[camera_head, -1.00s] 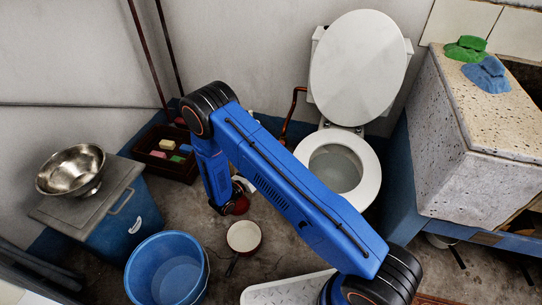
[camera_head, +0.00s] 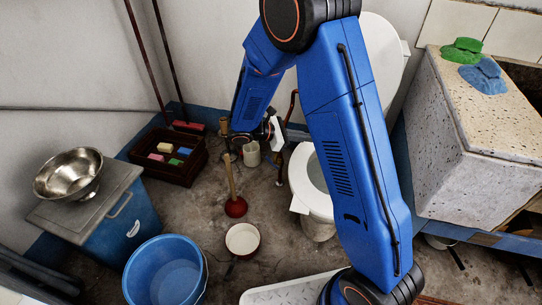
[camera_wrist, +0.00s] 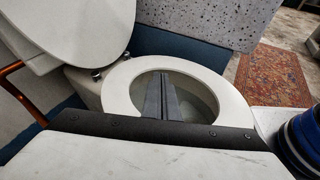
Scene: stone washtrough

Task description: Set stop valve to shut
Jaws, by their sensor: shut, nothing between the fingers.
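The copper-coloured pipe (camera_head: 291,105) runs down the wall left of the toilet (camera_head: 317,200). A small fitting (camera_head: 280,178) at its lower end, near the floor, may be the stop valve; its handle position is too small to tell. In the wrist view the copper pipe (camera_wrist: 22,97) shows at the left edge, but no valve is clear. My gripper (camera_wrist: 161,97) is shut and empty, its fingers seen against the toilet bowl. In the head view my gripper end is near the pipe, partly hidden by my arm.
A red plunger (camera_head: 235,205), a beige mug (camera_head: 251,153) and a white-and-red pan (camera_head: 242,239) stand on the floor. A blue bucket (camera_head: 163,275), a dark crate (camera_head: 150,172) and a blue cabinet (camera_head: 130,220) are at left. A speckled stone trough (camera_head: 470,140) stands at right.

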